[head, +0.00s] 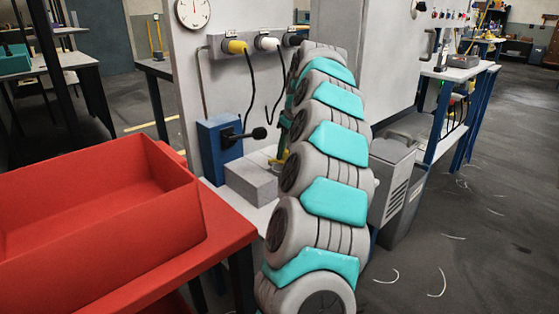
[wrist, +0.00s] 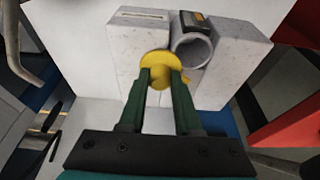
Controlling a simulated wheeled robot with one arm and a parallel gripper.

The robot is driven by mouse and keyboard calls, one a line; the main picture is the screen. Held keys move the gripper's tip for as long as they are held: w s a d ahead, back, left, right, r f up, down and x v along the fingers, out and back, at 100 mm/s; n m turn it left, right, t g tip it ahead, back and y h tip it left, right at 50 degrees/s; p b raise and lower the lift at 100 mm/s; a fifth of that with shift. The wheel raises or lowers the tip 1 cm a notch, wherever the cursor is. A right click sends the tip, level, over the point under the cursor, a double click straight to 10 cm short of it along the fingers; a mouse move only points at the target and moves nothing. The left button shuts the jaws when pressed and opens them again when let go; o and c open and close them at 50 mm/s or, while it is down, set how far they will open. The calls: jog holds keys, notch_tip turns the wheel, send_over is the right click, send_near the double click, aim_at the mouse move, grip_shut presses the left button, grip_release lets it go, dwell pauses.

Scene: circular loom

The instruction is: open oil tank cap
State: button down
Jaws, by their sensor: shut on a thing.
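The yellow oil tank cap (wrist: 155,66) is round and sits between the two green fingertips of my gripper (wrist: 161,77) in the wrist view. My gripper is shut on it. A grey round tube with an open end (wrist: 193,49) lies right beside the cap, between pale grey blocks. I cannot tell whether the cap touches the grey surface behind it. In the head view a little of the yellow cap (head: 279,161) shows beside the pale grey block (head: 250,184); my arm hides most of my gripper there.
A red bin (head: 100,205) stands on a red table at the left. A blue box with a black lever (head: 220,145) stands behind the grey block. A wall panel holds a gauge (head: 193,12) and cabled plugs (head: 268,43). A grey cabinet (head: 397,178) stands to the right of my arm.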

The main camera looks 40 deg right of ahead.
jog(key=shift+w+d, duration=0.2)
jog(key=shift+w, duration=0.05)
jog(key=shift+w+r+p, duration=0.15)
jog(key=shift+w+p, duration=0.35)
jog(key=shift+w, duration=0.4)
jog(key=shift+w+a, duration=0.15)
jog(key=shift+w, duration=0.55)
jog(key=shift+c, duration=2.4)
grip_release()
